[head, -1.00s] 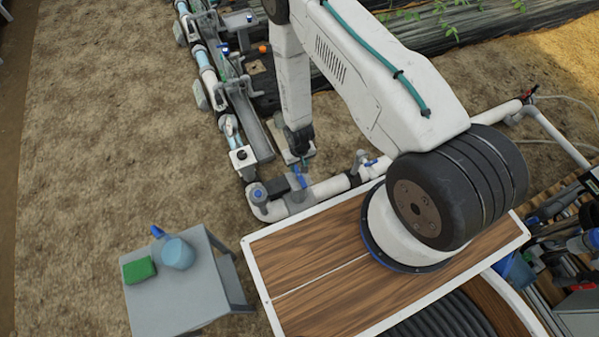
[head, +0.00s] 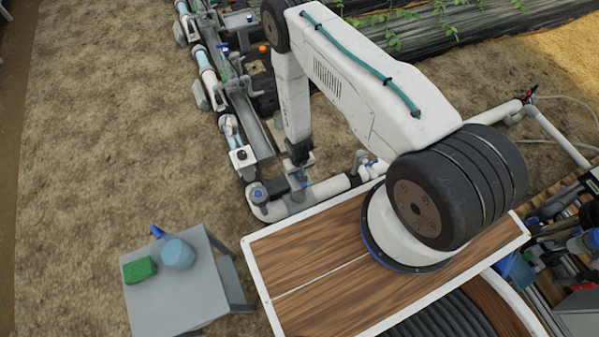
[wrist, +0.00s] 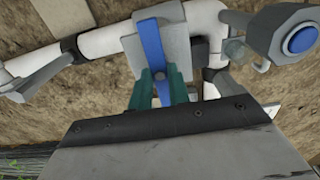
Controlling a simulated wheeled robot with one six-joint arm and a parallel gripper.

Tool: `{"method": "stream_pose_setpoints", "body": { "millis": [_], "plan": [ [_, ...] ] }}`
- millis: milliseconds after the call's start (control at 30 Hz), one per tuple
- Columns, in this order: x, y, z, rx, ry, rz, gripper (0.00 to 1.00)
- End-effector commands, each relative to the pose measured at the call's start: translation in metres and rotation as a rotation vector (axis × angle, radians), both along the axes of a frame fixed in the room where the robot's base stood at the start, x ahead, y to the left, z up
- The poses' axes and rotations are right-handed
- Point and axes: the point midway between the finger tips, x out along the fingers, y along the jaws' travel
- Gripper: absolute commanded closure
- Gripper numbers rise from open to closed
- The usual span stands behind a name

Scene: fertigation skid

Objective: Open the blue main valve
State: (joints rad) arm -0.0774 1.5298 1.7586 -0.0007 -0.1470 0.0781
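The blue main valve's handle (wrist: 153,48) is a flat blue lever on a grey valve body in the white pipe line, in the upper middle of the wrist view. My gripper (wrist: 160,75) has its two teal fingers on either side of the lever's near end. I cannot tell whether both fingers press on it or a small gap is left. In the head view my gripper (head: 300,172) is down at the valve by the pipe corner, and it largely hides the handle.
A grey round fitting with a blue cap (wrist: 302,39) stands close on the right. White pipe (head: 330,187) runs beside the valve. Bare soil lies left.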

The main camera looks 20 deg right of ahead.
Motion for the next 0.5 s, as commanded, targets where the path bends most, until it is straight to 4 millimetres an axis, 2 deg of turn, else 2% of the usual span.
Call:
{"method": "stream_pose_setpoints", "body": {
  "millis": [267, 500],
  "plan": [
    [0.0000, 0.0000, 0.0003, 0.000, 0.000, 0.024, 1.00],
    [0.0000, 0.0000, 0.0004, 0.000, 0.000, 0.139, 1.00]
  ]
}}
